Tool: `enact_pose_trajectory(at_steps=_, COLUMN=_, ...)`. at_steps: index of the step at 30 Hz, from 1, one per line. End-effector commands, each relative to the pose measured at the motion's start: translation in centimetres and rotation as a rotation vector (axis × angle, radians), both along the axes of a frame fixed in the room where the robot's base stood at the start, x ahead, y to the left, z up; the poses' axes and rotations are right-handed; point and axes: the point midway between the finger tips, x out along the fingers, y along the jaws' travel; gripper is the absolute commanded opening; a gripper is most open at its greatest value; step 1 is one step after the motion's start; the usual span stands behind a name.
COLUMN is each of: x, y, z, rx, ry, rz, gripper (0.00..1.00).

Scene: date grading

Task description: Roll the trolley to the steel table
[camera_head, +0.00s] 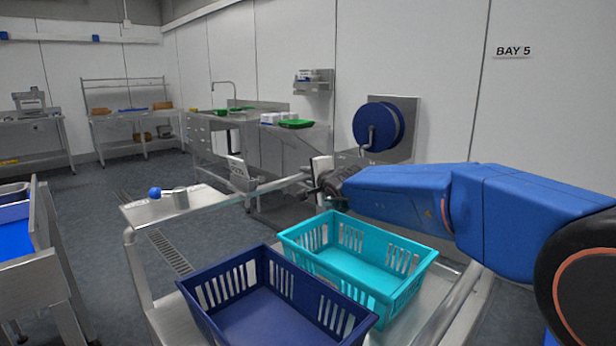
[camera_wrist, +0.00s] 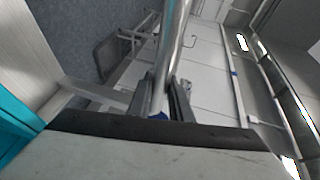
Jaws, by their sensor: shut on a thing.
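The steel trolley (camera_head: 172,318) stands right in front of me in the head view. It carries a dark blue crate (camera_head: 262,322) and a turquoise crate (camera_head: 365,268), side by side; both look empty. My gripper (camera_head: 318,182) is at the trolley's far rail, beyond the turquoise crate. In the wrist view a round steel bar (camera_wrist: 174,42) runs between the fingers of my gripper (camera_wrist: 165,98), which are shut on it. Steel tables (camera_head: 128,116) stand along the far left walls, and a steel sink bench (camera_head: 208,131) stands at the centre back. I cannot tell which table is meant.
A steel bench with a blue surface (camera_head: 16,240) is close on the left. A blue hose reel (camera_head: 378,126) hangs on the right wall. A floor drain (camera_head: 170,252) lies left of the trolley. Open grey floor (camera_head: 88,195) extends towards the far left.

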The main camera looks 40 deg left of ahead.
Motion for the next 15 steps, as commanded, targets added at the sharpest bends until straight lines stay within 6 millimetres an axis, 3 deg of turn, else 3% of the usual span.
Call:
enact_pose_trajectory(at_steps=4, x=0.07, y=-0.06, z=-0.27, rx=-0.004, ry=0.002, rz=-0.001, gripper=0.0)
enact_pose_trajectory(at_steps=5, x=0.08, y=-0.05, z=-0.28, rx=-0.004, ry=0.002, rz=-0.001, gripper=0.21)
enact_pose_trajectory(at_steps=7, x=0.07, y=-0.06, z=-0.26, rx=-0.004, ry=0.002, rz=-0.001, gripper=0.37)
enact_pose_trajectory(at_steps=15, x=0.03, y=-0.03, z=-0.11, rx=-0.002, ry=0.001, rz=0.0, gripper=0.37)
